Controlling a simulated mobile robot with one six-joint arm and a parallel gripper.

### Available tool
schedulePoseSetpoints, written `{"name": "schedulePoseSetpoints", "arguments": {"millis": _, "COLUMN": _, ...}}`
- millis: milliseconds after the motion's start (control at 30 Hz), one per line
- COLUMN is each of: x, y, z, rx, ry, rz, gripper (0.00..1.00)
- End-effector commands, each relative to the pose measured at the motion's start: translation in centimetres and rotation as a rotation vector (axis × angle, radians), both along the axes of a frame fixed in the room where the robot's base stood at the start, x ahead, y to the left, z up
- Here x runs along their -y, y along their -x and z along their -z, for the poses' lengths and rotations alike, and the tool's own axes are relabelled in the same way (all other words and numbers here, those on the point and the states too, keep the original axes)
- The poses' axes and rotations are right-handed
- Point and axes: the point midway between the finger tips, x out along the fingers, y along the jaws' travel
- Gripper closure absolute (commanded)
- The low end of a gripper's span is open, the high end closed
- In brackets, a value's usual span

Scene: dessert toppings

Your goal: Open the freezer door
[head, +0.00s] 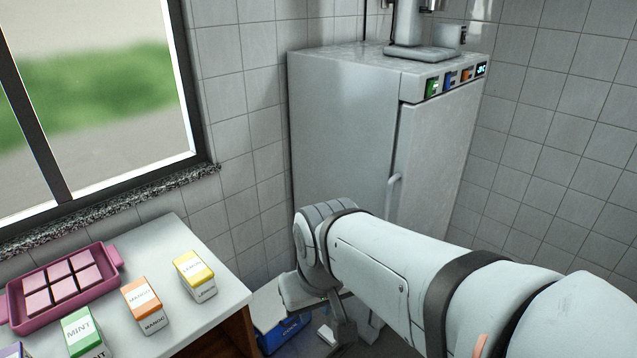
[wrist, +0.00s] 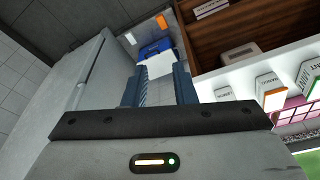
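The white freezer (head: 345,120) stands in the tiled corner in the head view. Its door (head: 432,150) looks closed and has a light vertical handle (head: 393,190) along its left edge. My arm hides the lower part of the door. My gripper (head: 322,312) hangs low in front of the freezer, to the left of and below the handle, touching nothing that I can see. In the wrist view, my gripper (wrist: 161,88) has its two fingers apart with nothing gripped between them. The freezer (wrist: 78,78) shows tilted at the left there.
A counter (head: 215,300) at the left holds a pink tray (head: 110,283) and several flavour boxes, including a lemon box (head: 195,276) and a mango box (head: 145,306). A blue container (head: 285,335) stands on the floor beside the counter. A machine (head: 420,52) stands on the freezer.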

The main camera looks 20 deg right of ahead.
Motion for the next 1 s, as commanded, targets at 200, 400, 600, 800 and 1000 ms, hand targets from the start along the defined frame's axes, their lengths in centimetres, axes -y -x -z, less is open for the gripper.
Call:
{"name": "schedulePoseSetpoints", "arguments": {"millis": 200, "x": 0.5, "y": -1.0, "z": 0.5, "rx": 0.019, "ry": 0.008, "rz": 0.015, "gripper": 0.76}}
{"name": "schedulePoseSetpoints", "arguments": {"millis": 400, "x": 4.5, "y": -9.4, "z": 3.2, "rx": 0.212, "ry": 0.081, "rz": 0.121, "gripper": 0.76}}
{"name": "schedulePoseSetpoints", "arguments": {"millis": 600, "x": 15.2, "y": -21.0, "z": 6.9, "rx": 0.542, "ry": 0.178, "rz": 0.232, "gripper": 0.76}}
{"name": "schedulePoseSetpoints", "arguments": {"millis": 800, "x": 26.5, "y": -28.4, "z": 11.4, "rx": 0.865, "ry": 0.233, "rz": 0.261, "gripper": 0.76}}
{"name": "schedulePoseSetpoints", "arguments": {"millis": 1000, "x": 34.9, "y": -30.8, "z": 16.5, "rx": 1.138, "ry": 0.194, "rz": 0.223, "gripper": 0.76}}
